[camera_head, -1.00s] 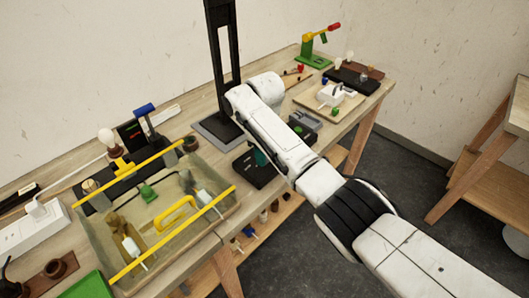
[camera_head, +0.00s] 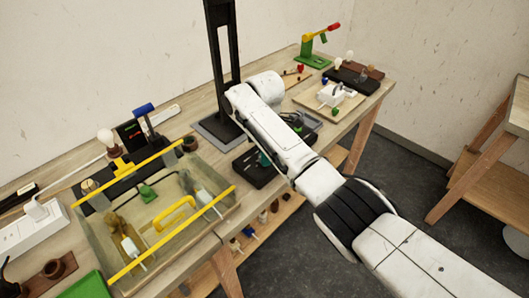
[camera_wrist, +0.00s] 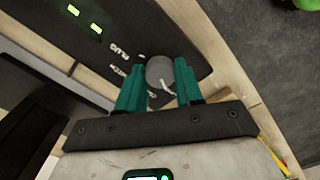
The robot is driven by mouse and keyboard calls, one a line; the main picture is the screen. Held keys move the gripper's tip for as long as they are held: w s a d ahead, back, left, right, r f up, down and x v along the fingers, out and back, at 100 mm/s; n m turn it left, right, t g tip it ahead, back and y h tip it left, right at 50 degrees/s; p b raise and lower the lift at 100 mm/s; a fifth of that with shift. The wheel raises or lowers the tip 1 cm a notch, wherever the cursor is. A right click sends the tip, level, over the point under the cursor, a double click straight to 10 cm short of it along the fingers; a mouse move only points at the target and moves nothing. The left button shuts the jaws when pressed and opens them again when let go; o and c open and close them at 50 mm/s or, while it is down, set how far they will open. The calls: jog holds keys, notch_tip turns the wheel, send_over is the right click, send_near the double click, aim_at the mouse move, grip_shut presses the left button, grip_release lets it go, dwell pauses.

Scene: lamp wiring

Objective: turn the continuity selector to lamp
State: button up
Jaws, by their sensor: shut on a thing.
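The continuity selector is a grey round knob (camera_wrist: 160,70) with a white pointer mark, set on a black panel (camera_wrist: 90,20). In the wrist view the mark points down and right, away from the PLUG and SWITCH labels. My gripper (camera_wrist: 158,68) has its two teal fingers on either side of the knob, shut on it. A LAMP label cannot be read; part of the panel is hidden by the left finger. In the head view the panel (camera_head: 244,165) lies at the table's front edge, partly covered by my arm, and the knob is hidden.
Two green lights (camera_wrist: 85,20) glow on the panel. A black upright frame (camera_head: 222,60) on a grey base stands just behind it. To the left is a clear-walled bin (camera_head: 160,245) with yellow bars. A wooden board (camera_head: 318,98) with small parts lies to the right.

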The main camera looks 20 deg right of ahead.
jog(key=shift+n, duration=0.3)
jog(key=o, duration=1)
jog(key=shift+o, duration=0.2)
notch_tip(320, 180, up, 11)
jog(key=b, duration=0.1)
jog(key=shift+f, duration=0.15)
